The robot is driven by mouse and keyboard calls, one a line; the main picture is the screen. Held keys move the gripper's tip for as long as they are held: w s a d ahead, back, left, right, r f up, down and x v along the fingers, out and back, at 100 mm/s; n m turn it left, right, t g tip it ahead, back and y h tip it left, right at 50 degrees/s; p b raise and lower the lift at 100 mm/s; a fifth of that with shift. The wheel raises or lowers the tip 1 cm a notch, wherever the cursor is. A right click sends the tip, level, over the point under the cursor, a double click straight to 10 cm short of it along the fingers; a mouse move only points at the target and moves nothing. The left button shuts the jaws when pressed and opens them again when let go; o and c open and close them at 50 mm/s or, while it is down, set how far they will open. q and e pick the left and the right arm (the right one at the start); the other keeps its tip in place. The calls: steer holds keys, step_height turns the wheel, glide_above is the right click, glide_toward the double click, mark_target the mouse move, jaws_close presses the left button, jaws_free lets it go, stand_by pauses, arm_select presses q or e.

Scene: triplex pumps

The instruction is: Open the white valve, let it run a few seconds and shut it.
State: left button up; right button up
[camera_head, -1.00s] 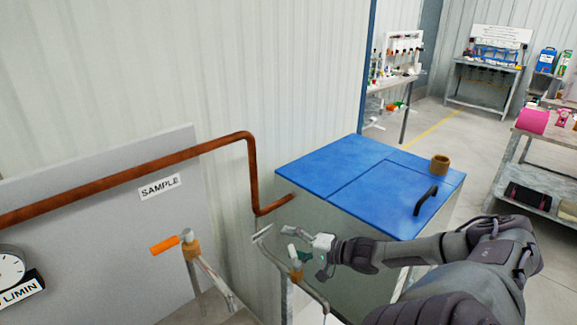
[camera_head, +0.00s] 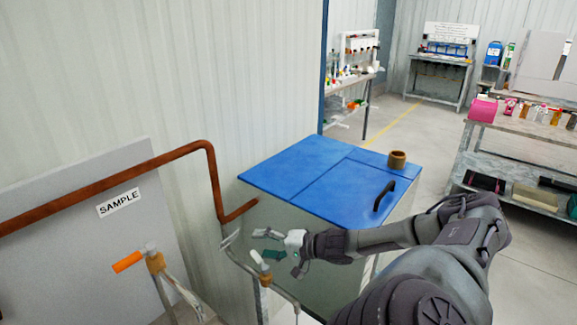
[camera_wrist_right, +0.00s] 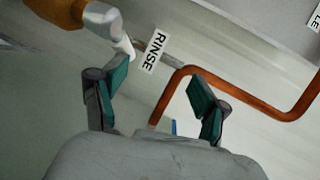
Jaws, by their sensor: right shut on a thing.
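The white valve (camera_head: 257,257) has a short white handle on a brass body and sits on a pipe in front of the blue-topped cabinet. My right gripper (camera_head: 272,246) is beside it, coming from the right. There the white handle (camera_wrist_right: 128,45) shows at the tip of the left finger, near a RINSE label (camera_wrist_right: 155,50). I cannot tell from the head view whether water flows. My left gripper is out of view.
An orange-handled valve (camera_head: 128,262) stands to the left, below a SAMPLE label (camera_head: 119,203). A copper pipe (camera_head: 180,152) runs along the wall and bends down near the white valve. The blue-topped cabinet (camera_head: 290,168) stands behind my gripper, with a brown cup (camera_head: 397,159) on it.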

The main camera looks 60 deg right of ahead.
steer(key=shift+s+a+r+p, duration=0.5)
steer(key=shift+s+r, duration=0.2)
steer(key=shift+s, duration=0.15)
steer(key=shift+s+d+r+p, duration=0.1)
steer(key=shift+s+r+p, duration=0.05)
steer(key=shift+s+p, duration=2.8)
steer(key=shift+s+r+p, duration=0.15)
steer(key=shift+s+p, duration=1.7)
steer(key=shift+s, duration=2.05)
